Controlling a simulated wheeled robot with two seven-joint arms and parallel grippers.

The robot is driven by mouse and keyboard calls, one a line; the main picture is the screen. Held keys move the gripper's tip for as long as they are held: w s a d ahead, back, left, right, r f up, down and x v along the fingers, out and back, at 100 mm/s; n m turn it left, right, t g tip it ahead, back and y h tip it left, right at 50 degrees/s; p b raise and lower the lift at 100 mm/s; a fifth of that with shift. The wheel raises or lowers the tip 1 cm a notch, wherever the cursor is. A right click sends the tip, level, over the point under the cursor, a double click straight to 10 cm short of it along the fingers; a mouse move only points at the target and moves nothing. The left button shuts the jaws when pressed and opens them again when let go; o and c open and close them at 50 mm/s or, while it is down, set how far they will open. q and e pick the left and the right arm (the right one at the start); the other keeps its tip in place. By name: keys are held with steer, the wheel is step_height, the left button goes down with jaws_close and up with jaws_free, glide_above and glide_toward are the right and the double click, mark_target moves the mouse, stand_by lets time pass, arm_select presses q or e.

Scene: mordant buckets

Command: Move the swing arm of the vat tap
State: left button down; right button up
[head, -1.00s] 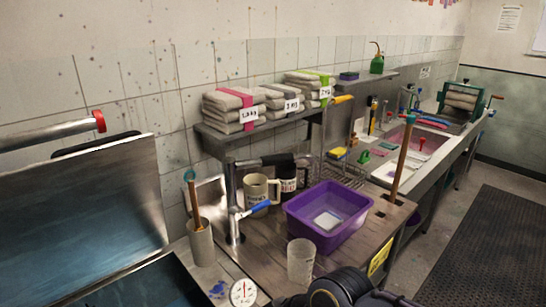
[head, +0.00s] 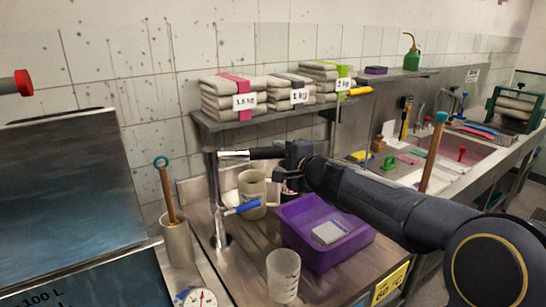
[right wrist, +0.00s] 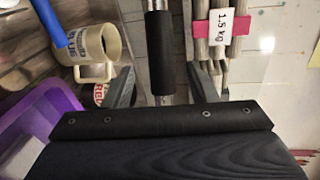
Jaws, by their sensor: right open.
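The vat tap (head: 215,195) is an upright metal post with a blue lever (head: 243,207). Its swing arm (head: 235,154) reaches right from the top and ends in a black grip (head: 265,153). My right gripper (head: 284,155) is at the far end of that grip, its arm coming in from the lower right. In the right wrist view, the black grip (right wrist: 159,55) lies between the two spread fingers of the open gripper (right wrist: 162,85), with gaps on both sides. The grip's near end is close to the palm. My left gripper is not in view.
A beige mug (head: 252,190) and a purple tub (head: 310,225) stand below the swing arm. A shelf (head: 215,123) with labelled cloth stacks is close behind. A clear beaker (head: 283,275) stands in front; a stirrer pot (head: 177,243) is left of the post.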

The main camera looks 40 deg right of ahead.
mark_target(266, 152)
steer(key=x, duration=0.7)
steer(key=shift+w, duration=0.4)
steer(key=shift+c, duration=0.4)
jaws_close()
